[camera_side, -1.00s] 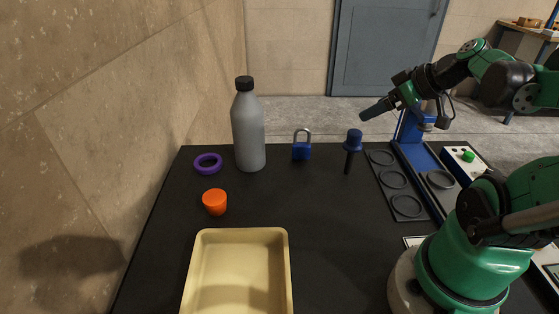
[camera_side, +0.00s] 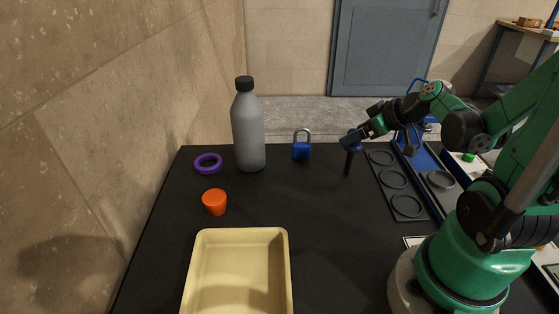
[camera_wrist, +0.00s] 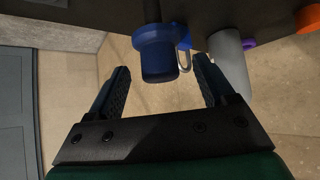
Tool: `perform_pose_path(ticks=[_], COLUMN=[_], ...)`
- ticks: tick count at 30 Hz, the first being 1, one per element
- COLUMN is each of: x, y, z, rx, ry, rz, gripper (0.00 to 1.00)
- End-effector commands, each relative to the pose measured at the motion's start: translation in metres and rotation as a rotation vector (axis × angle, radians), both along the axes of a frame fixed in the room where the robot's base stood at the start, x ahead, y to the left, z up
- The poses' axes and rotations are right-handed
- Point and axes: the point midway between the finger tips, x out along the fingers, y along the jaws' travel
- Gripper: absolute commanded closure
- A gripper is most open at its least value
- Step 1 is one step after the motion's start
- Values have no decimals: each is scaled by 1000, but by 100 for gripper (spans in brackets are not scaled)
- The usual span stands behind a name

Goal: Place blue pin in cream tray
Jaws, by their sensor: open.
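The blue pin (camera_side: 348,164) stands upright on the black table, its wide head on top and its darker shaft below. My gripper (camera_side: 347,140) is at the pin's head in the side view and hides part of it. In the wrist view the pin's head (camera_wrist: 155,55) lies ahead of and between the two open fingers of my gripper (camera_wrist: 160,78), with a gap visible on each side. The cream tray (camera_side: 285,262) lies at the front of the table, left of my arm's base, and is empty.
A blue padlock (camera_side: 302,151) stands left of the pin. Farther left are a grey bottle (camera_side: 248,135), a purple ring (camera_side: 208,170) and an orange cup (camera_side: 215,202). A rack with rings (camera_side: 393,180) and a blue press (camera_side: 415,148) stand right. The table between pin and tray is clear.

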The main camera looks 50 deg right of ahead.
Motion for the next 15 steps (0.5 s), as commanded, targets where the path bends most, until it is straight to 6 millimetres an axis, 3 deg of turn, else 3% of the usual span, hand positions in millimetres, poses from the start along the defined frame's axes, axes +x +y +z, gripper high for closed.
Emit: perform_pose_path(ticks=[15], x=[8], y=[0], z=[-8], rx=[-1], ry=[0], rz=[-1], gripper=[24])
